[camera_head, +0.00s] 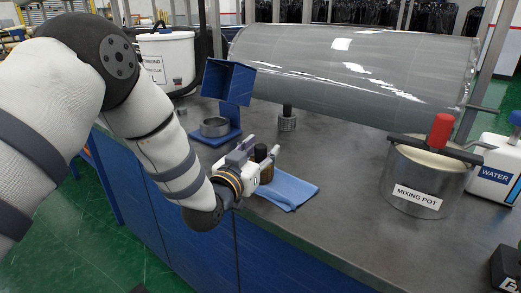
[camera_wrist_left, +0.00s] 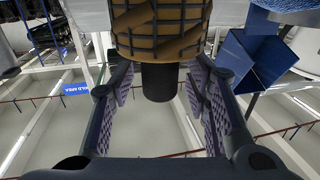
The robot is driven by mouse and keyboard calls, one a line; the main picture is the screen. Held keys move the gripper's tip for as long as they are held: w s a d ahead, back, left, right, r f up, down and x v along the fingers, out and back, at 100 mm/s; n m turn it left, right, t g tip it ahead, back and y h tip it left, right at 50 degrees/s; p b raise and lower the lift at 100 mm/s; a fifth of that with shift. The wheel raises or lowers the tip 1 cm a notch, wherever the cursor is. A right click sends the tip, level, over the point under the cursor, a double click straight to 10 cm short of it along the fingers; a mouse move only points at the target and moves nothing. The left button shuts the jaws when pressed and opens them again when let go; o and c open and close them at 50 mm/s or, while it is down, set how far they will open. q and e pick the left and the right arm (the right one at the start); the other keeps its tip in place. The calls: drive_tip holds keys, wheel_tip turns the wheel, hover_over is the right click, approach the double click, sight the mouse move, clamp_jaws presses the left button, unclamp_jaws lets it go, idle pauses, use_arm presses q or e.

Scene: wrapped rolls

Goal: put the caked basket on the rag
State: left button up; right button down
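The caked basket (camera_head: 267,173) is a small brown body with a black knob on top. It stands upright at the left end of the blue rag (camera_head: 292,191); its base is partly hidden, so I cannot tell whether it rests on the cloth. My left gripper (camera_head: 259,162) is at the basket, reaching from the left. In the left wrist view the basket's ribbed brown body (camera_wrist_left: 160,30) is at the top, with its dark knob between my two padded fingers (camera_wrist_left: 160,95). Gaps show beside the knob; contact with the body is unclear. My right gripper is not in view.
A steel mixing pot (camera_head: 416,190) with a red-handled bar stands to the right, beside a water jug (camera_head: 497,170). A blue stand (camera_head: 229,84) with a metal ring (camera_head: 215,127) is behind the gripper. A large wrapped roll (camera_head: 350,72) spans the back. Grey counter is clear right of the rag.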

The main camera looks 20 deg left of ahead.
use_arm(q)
drive_tip(key=shift+r, duration=0.4)
drive_tip(key=s+a+p, duration=0.2)
drive_tip(key=s, duration=1)
drive_tip(key=s+f+n+g+y, duration=0.1)
drive_tip(key=s+f+g, duration=0.4)
drive_tip(key=s+f, duration=0.5)
drive_tip(key=s+f+g, duration=0.5)
drive_tip(key=s+f, duration=0.1)
drive_tip(key=f, duration=0.7)
drive_tip(key=s+a+f+g+y, duration=0.1)
drive_tip(key=s+f+g, duration=0.2)
drive_tip(key=s, duration=0.9)
drive_tip(key=s+a+f+n+g, duration=0.1)
drive_tip(key=s+f+g, duration=0.3)
drive_tip(key=s, duration=0.8)
drive_tip(key=a+g, duration=0.1)
drive_tip(key=g, duration=0.1)
drive_tip(key=shift+s+g+y, duration=0.25)
drive_tip(key=shift+g+y, duration=0.15)
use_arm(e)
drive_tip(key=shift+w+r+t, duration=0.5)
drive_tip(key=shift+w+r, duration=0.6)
